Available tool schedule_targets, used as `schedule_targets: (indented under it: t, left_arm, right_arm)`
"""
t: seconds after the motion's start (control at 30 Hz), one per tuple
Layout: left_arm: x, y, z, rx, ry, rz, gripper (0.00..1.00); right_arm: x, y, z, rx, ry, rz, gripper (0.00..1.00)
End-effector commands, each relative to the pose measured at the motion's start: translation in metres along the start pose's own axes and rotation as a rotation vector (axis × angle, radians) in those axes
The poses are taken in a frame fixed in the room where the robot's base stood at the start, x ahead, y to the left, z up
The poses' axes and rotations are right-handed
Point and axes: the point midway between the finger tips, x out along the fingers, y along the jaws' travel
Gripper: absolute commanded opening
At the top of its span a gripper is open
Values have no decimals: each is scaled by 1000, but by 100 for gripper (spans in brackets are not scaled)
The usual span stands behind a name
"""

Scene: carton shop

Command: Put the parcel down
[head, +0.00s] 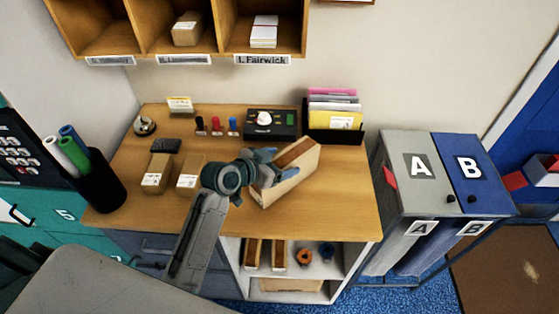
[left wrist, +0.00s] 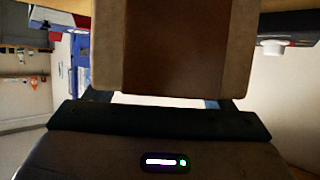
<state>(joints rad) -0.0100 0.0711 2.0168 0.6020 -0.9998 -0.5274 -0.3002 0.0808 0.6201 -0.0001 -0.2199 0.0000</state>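The parcel (head: 292,186) is a tan carton with a brown tape stripe. It sits tilted and turned at an angle over the right part of the wooden counter (head: 340,215) in the head view. My left gripper (head: 266,166) is shut on its left end. In the left wrist view the parcel (left wrist: 175,45) fills the upper middle between the fingers, its brown stripe facing the camera. I cannot tell whether its lower edge touches the counter. My right gripper is in neither view.
A black device (head: 270,123), stamps and a file holder (head: 333,134) line the back. Bins A and B (head: 430,170) stand right. The counter's front right is clear.

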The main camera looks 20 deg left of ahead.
Motion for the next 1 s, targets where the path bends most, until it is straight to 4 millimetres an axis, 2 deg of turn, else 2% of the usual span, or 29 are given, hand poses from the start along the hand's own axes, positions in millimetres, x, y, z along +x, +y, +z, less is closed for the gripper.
schedule_targets:
  t: [0.27, 0.37, 0.7, 1.0]
  left_arm:
    - [-2, 0, -3, 0, 0, 0, 76]
    - [-9, -1, -1, 4, 0, -1, 76]
    - [-72, -1, 0, 7, -1, -2, 76]
    - [-109, -1, -1, 4, -1, -2, 76]
  right_arm:
    - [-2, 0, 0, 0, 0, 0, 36]
    - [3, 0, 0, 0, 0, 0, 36]
    - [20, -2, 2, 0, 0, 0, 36]
    - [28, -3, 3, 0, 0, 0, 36]
